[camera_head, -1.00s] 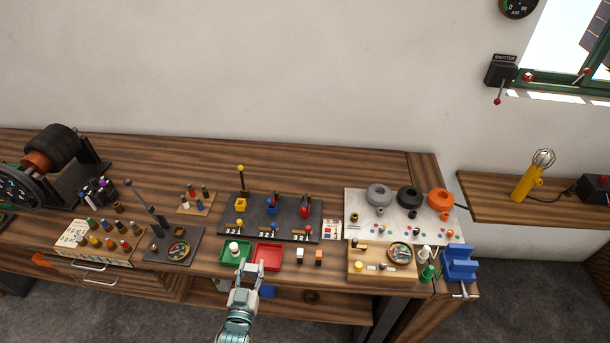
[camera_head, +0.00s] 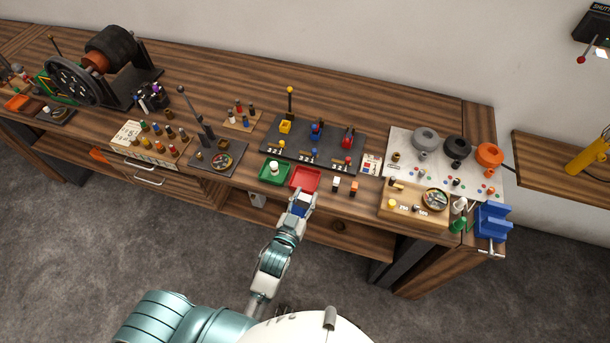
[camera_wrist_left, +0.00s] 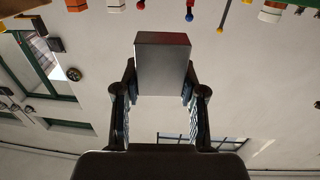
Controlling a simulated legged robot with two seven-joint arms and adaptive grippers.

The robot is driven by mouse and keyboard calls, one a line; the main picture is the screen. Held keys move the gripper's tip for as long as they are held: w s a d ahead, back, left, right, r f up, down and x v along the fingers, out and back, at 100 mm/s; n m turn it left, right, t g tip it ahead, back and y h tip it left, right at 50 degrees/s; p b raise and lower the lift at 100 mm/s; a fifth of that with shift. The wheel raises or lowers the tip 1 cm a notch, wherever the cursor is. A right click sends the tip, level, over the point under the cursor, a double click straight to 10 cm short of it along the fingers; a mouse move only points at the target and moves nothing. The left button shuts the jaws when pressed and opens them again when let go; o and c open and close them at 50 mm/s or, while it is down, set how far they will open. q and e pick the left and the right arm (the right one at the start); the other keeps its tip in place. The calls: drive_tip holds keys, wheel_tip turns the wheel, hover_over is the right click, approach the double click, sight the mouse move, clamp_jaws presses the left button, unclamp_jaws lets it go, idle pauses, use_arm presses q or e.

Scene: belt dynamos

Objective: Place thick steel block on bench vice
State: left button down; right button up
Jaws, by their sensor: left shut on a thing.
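My left gripper (camera_head: 301,195) is in front of the red tray at the bench's front edge. In the left wrist view the left gripper (camera_wrist_left: 160,95) is shut on the thick steel block (camera_wrist_left: 162,65), a plain grey block standing out beyond the fingertips. My right gripper is in no view.
The red tray (camera_head: 316,181) and green tray (camera_head: 262,172) lie at the front edge. A wooden block board (camera_head: 385,215) with a round dish, and green and white bottles (camera_head: 459,226), stand left of the vice. A dark lever panel (camera_head: 270,148) lies behind the trays. Floor in front is clear.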

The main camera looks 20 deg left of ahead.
use_arm(q)
drive_tip(key=w+a, duration=0.1)
drive_tip(key=w, duration=0.5)
drive_tip(key=w+a+f, duration=0.1)
drive_tip(key=w, duration=0.2)
drive_tip(key=shift+w+a, duration=0.3)
drive_tip(key=shift+w, duration=0.1)
drive_tip(key=shift+w+a+f, duration=0.1)
drive_tip(key=shift+w+f, duration=0.3)
drive_tip(key=shift+f, duration=0.2)
drive_tip(key=shift+w+a+f, duration=0.1)
drive_tip(key=shift+w+f, duration=0.25)
drive_tip(key=shift+f, duration=0.25)
drive_tip(key=shift+f+p, duration=0.4)
drive_tip(key=shift+s, duration=0.1)
drive_tip(key=c, duration=0.7)
unclamp_jaws()
drive_tip(key=shift+f, duration=0.15)
